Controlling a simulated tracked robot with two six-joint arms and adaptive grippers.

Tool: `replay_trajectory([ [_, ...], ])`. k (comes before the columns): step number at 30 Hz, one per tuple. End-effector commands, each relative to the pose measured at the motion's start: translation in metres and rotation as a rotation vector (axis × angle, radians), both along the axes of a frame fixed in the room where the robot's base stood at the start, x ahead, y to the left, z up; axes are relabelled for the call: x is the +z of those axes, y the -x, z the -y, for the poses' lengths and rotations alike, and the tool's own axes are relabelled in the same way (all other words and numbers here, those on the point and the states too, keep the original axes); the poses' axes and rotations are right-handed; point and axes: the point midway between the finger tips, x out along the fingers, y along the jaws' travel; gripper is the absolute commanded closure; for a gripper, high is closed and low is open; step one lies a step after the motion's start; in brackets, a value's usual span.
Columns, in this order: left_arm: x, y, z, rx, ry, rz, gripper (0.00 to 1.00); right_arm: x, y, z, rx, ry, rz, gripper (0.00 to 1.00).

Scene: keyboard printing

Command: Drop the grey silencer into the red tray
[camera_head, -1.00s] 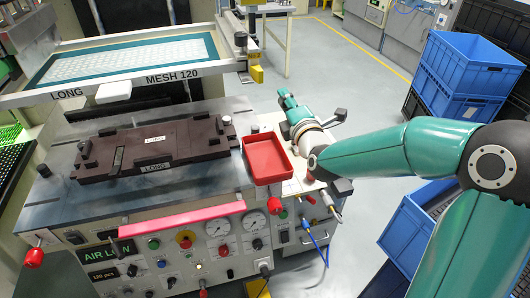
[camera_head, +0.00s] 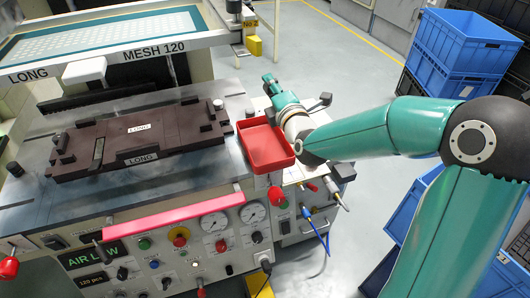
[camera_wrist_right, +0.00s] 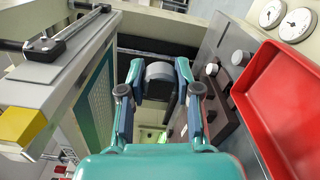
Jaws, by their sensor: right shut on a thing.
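The red tray (camera_head: 254,127) sits on the right end of the machine's top in the head view. Its side also shows at the right of the wrist view (camera_wrist_right: 285,95). My right gripper (camera_head: 269,80) is beyond the tray's far right corner, with its wrist beside the tray's right side. In the right wrist view, its two fingers are shut on the grey silencer (camera_wrist_right: 160,71), a short grey cylinder with a dark part beside it. The silencer is apart from the tray in that view. In the head view I cannot make it out. My left gripper is not in view.
A brown fixture (camera_head: 138,143) marked LONG lies left of the tray. The screen frame (camera_head: 150,52) stands behind it. Gauges, knobs and a red bar (camera_head: 170,216) line the machine's front. Blue crates (camera_head: 462,55) stand at the right, with open floor between.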

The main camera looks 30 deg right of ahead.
Motion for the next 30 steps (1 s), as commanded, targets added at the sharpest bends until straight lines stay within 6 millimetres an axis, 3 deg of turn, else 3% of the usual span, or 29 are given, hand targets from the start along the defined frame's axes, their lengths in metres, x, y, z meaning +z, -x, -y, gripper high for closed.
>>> replay_trajectory([
  [1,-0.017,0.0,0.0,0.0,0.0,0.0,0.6,-0.017,0.0,0.0,-0.001,0.0,0.0,1.0],
  [7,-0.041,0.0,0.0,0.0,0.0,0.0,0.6,-0.041,0.0,0.0,-0.001,0.0,0.001,1.0],
  [14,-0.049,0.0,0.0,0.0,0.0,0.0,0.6,-0.051,0.0,0.0,0.0,0.0,0.0,1.0],
  [30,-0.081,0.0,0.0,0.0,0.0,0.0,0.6,-0.101,0.0,-0.001,0.001,-0.001,0.0,1.0],
])
